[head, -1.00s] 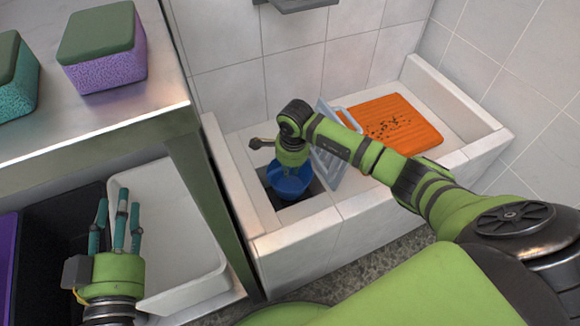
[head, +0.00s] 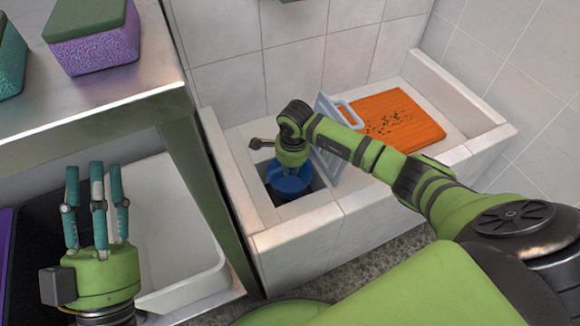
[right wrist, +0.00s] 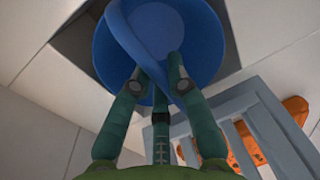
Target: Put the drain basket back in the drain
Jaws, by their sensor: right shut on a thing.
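The blue drain basket (head: 290,184) is at the square dark drain opening (head: 314,186) in the tiled trough. In the right wrist view the basket (right wrist: 110,50) shows as a round bowl with a curved strap handle (right wrist: 128,40) across it. My right gripper (head: 291,166) is above the basket, shut on its handle; it also shows in the right wrist view (right wrist: 158,85). Dark opening shows around the basket's edge; I cannot tell whether the basket is seated. My left gripper (head: 96,172) is open and empty, fingers upward, near the white bin.
A light blue grate (head: 326,150) leans upright beside the drain. The trough's walls surround the drain.

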